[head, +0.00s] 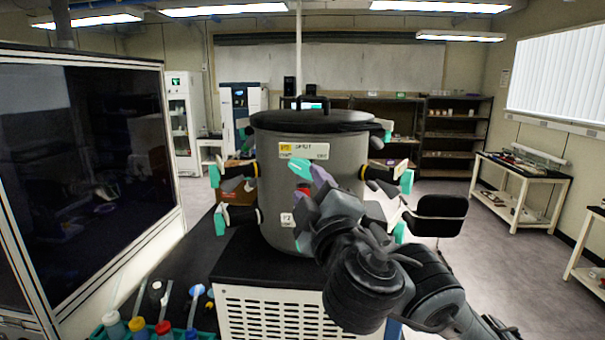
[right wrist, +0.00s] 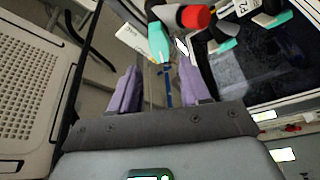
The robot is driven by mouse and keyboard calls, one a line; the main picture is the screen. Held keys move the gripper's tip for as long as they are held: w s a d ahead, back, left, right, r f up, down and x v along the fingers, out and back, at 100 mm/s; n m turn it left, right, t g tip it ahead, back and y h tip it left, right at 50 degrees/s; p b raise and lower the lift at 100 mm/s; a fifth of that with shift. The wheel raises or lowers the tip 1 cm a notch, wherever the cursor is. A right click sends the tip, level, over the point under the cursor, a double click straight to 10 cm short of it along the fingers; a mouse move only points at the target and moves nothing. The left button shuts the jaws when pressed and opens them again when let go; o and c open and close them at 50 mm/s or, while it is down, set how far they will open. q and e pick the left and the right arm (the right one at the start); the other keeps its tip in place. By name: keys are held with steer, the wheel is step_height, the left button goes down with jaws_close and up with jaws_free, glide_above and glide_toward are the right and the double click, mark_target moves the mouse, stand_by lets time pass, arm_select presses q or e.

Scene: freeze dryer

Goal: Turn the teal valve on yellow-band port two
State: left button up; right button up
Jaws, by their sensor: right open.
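The grey drum (head: 345,160) of the freeze dryer carries black ports with teal valve handles around its side. My right gripper (head: 312,185) is open in front of the drum, with purple fingers. A teal handle (head: 300,168) shows by its fingertips, with a red part (head: 303,188) below it. In the right wrist view a teal handle (right wrist: 159,42) lies just beyond and between the open fingers (right wrist: 157,85), beside a black port body with a red band (right wrist: 195,17). My left gripper is not in view.
Other ports show at the upper left (head: 237,170), lower left (head: 240,214) and right (head: 385,173) of the drum. A dark glass-fronted cabinet (head: 85,150) stands at left. Capped bottles (head: 163,330) sit at lower left. A white vented base (head: 275,310) is below the drum.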

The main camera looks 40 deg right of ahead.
mark_target(301, 170)
steer(key=shift+b+x, duration=0.45)
steer(key=shift+x, duration=2.55)
steer(key=shift+f, duration=0.1)
jaws_close()
